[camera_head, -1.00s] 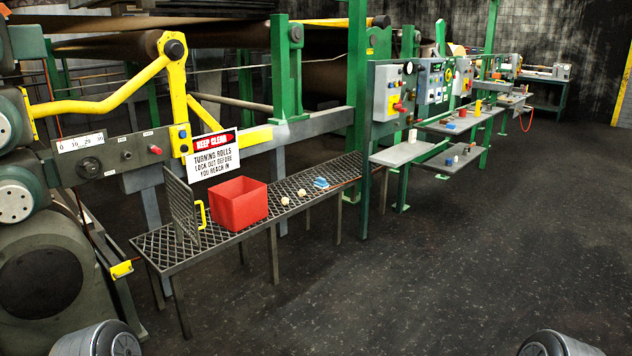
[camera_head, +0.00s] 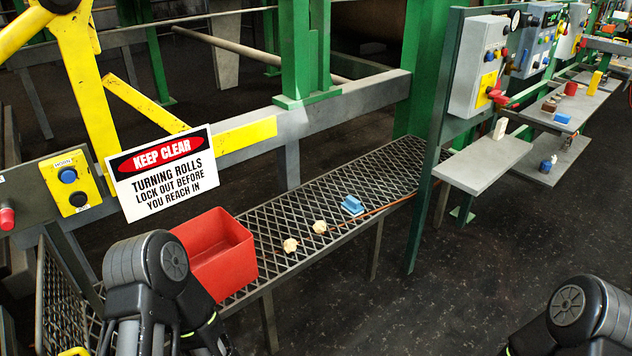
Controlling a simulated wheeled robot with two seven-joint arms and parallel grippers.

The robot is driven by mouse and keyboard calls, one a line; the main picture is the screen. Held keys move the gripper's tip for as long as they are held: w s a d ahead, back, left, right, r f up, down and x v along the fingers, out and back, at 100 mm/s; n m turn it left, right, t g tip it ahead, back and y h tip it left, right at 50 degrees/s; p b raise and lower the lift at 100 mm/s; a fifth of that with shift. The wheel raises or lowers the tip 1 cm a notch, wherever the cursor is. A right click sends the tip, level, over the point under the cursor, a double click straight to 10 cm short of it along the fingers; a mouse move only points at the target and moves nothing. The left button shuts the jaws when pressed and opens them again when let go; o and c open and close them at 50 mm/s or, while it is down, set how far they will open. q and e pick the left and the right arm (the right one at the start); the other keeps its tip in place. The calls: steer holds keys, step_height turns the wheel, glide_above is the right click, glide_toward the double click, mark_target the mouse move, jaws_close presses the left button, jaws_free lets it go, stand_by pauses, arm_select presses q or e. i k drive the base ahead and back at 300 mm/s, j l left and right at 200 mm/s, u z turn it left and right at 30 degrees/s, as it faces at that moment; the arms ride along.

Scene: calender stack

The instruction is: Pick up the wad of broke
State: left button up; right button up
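Two small cream crumpled lumps that look like wads of broke lie on the metal mesh bench. One wad (camera_head: 290,245) is nearer the red bin; the other wad (camera_head: 320,227) is a little farther right and back. The red open bin (camera_head: 228,262) stands on the bench just left of them, its front left partly hidden by my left arm. My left arm is at the lower left and my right arm at the lower right. Both stay clear of the wads, and neither arm's fingers show.
A blue object (camera_head: 352,205) lies on the mesh bench (camera_head: 385,182) beyond the wads, beside a thin orange cord. A white keep-clear sign (camera_head: 163,172) hangs behind the bin. A green post (camera_head: 428,190) and grey shelf (camera_head: 483,162) stand right. Dark floor is open in front.

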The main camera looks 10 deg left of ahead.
mark_target(290, 244)
steer(key=i, duration=1.3)
steer(key=i+z, duration=0.2)
steer(key=i, duration=0.3)
